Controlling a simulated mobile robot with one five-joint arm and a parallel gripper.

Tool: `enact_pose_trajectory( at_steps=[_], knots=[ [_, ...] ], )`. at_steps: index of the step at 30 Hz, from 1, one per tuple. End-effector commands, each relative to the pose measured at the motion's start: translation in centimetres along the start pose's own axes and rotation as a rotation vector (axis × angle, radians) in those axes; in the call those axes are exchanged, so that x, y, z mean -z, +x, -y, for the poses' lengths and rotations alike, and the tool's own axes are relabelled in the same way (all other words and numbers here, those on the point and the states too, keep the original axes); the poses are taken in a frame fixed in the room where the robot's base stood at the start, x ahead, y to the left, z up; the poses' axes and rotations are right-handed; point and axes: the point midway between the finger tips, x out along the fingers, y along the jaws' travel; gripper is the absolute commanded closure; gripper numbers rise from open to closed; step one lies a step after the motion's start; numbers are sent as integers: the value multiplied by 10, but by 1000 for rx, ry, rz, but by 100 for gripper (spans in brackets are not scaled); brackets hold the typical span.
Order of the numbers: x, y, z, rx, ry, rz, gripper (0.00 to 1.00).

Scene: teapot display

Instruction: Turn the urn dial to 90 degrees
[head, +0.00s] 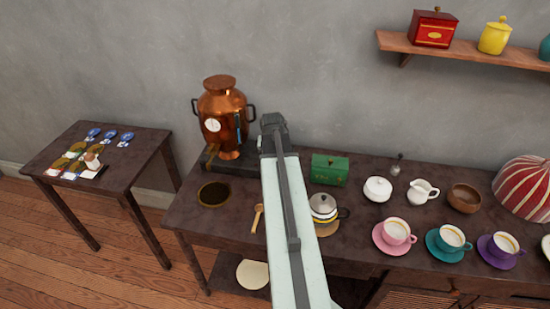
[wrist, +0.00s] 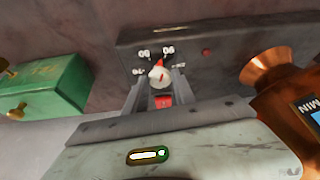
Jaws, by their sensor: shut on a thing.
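The copper urn (head: 222,110) stands on a dark base at the back left of the long table; part of it shows at the right of the wrist view (wrist: 282,75). The dial (wrist: 158,74), pale with a red mark, is on a dark panel in the wrist view. Small white number labels sit around it, some appearing upside down. The red mark points up, between the two upper labels, nearer the right one; the exact value is hard to read. My gripper (wrist: 158,82) is shut on the dial. In the head view my arm hides the dial.
A green box (wrist: 45,90) stands left of the panel in the wrist view, and also behind my arm's right side in the head view (head: 329,169). A small side table (head: 120,175) is at left.

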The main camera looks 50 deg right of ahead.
Motion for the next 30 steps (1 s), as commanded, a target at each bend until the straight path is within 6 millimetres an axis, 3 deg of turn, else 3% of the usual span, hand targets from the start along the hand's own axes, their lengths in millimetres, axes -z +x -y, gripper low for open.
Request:
enact_pose_trajectory(
  at_steps=[12, 30],
  knots=[
    [0, 0, 1, -80, 190, 2, 100],
    [0, 0, 1, -94, 224, 3, 100]
  ],
)
